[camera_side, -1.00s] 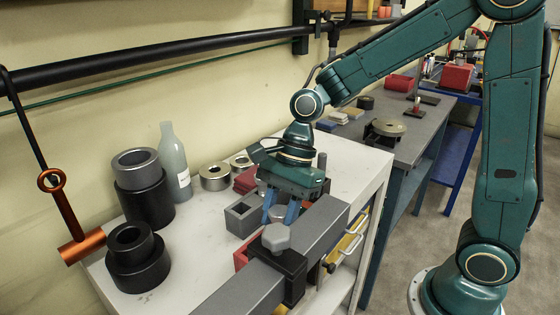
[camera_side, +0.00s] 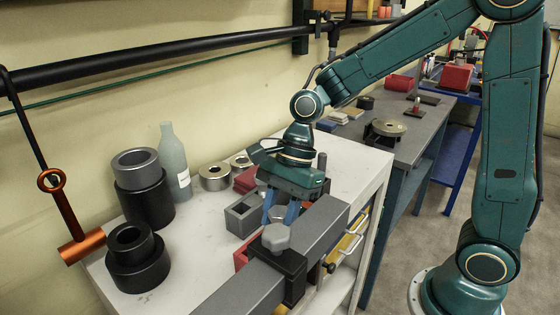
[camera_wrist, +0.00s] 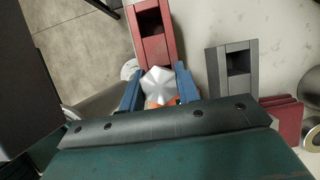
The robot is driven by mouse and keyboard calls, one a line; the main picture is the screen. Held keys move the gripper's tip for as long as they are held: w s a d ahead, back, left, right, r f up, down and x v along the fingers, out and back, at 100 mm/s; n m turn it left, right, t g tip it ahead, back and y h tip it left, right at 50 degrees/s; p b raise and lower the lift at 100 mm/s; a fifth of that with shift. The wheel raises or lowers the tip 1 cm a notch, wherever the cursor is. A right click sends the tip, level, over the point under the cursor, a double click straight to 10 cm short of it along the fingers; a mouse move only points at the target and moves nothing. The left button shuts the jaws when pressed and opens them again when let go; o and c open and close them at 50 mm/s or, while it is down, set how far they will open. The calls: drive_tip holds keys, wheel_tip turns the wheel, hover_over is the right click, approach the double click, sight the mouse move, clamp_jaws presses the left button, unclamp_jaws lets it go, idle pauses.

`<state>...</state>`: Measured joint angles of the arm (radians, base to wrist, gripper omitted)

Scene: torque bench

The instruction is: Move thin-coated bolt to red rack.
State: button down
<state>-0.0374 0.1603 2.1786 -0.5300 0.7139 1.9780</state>
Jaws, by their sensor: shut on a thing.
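My gripper (camera_wrist: 159,88) has blue fingers and is shut on a bolt. The bolt's pale silver, faceted head (camera_wrist: 158,85) shows between the fingertips in the wrist view. Some orange shows just below the head, and the shank is hidden. In the side view my gripper (camera_side: 281,213) is low over the white bench, behind a grey beam, with the grey head between its fingers.
A grey rack (camera_side: 243,222) stands beside my gripper. A grey beam with a black clamp and grey knob (camera_side: 276,237) crosses in front. Dark red blocks (camera_side: 245,180), metal rings (camera_side: 214,177), black cylinders (camera_side: 138,262) and a bottle (camera_side: 174,165) stand on the bench (camera_side: 200,260).

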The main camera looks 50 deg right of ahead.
drive_tip(key=c, duration=0.9)
unclamp_jaws()
drive_tip(key=shift+r, duration=0.1)
drive_tip(key=v, duration=1.3)
drive_tip(key=shift+d+r, duration=0.2)
drive_tip(key=shift+r, duration=0.05)
drive_tip(key=shift+s, duration=0.1)
